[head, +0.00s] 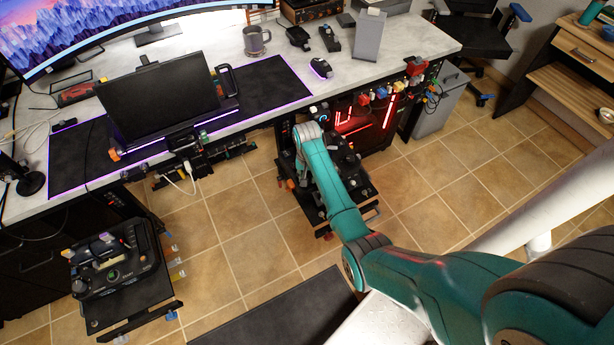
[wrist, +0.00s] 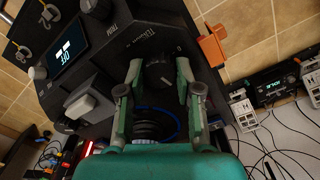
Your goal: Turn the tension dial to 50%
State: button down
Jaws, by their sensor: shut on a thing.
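In the wrist view, my gripper (wrist: 159,68) has one finger on each side of a black dial (wrist: 160,77) and is shut on it. The dial is on a dark control panel (wrist: 112,52) with small light lettering that is hard to read. A lit screen (wrist: 66,54) on the panel shows large white digits, seemingly 30. The dial's pointer and scale cannot be made out. In the head view, my arm reaches down to the panel unit (head: 345,160) beside the desk, and hides the gripper and the dial.
The panel also carries a pale lever (wrist: 78,104) and other knobs. An orange part (wrist: 211,46) sticks out close to the right finger. A second control unit (head: 115,262) stands at the left. The desk (head: 380,65) edge is close behind my arm; tiled floor lies open between the units.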

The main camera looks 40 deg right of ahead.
jog(key=shift+m, duration=1.2)
jog(key=c, duration=0.8)
grip_release()
notch_tip(320, 180, up, 12)
jog(key=shift+f, duration=0.1)
